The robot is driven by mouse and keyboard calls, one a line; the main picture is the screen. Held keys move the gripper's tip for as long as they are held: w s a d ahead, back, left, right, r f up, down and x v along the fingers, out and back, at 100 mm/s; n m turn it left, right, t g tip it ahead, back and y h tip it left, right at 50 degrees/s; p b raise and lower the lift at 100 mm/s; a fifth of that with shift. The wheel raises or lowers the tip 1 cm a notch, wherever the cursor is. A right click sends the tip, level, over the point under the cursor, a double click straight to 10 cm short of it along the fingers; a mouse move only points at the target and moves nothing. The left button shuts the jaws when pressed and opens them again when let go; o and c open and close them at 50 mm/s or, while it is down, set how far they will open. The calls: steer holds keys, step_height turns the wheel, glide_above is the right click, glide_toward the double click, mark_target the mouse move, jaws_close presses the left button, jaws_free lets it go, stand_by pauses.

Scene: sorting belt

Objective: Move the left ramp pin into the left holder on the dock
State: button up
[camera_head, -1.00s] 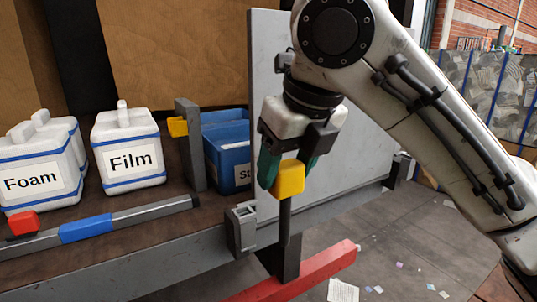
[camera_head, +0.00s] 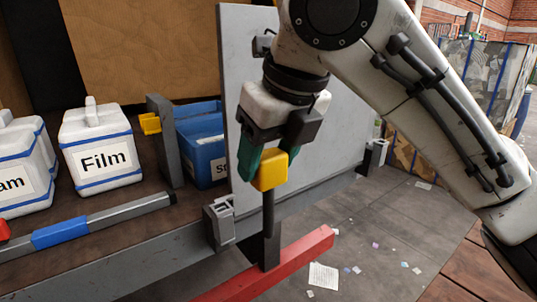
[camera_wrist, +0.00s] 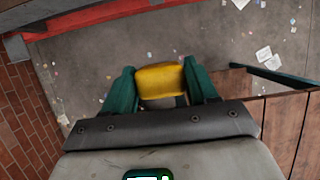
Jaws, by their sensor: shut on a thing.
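My gripper (camera_head: 272,165) has teal fingers and is shut on the yellow head of a ramp pin (camera_head: 270,172). The pin's dark shaft hangs upright below it, free of the dock. In the wrist view the yellow head (camera_wrist: 160,80) sits between both fingers (camera_wrist: 163,86). A grey bracket-like holder (camera_head: 219,222) is fixed to the dock's front edge, to the left of the pin. A similar grey holder (camera_head: 374,155) is farther right along that edge. The shaft's lower end overlaps a dark post on a red beam, so I cannot tell whether they touch.
A tall grey panel (camera_head: 245,100) stands behind my gripper. The red beam (camera_head: 300,260) runs low in front of the dock. White Film (camera_head: 100,165) and other canisters, a blue bin (camera_head: 207,160) and a grey-blue bar (camera_head: 90,225) are at left. The floor holds paper scraps.

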steer(key=shift+r+p, duration=4.75)
steer(key=shift+r, duration=0.3)
steer(key=shift+f, duration=0.1)
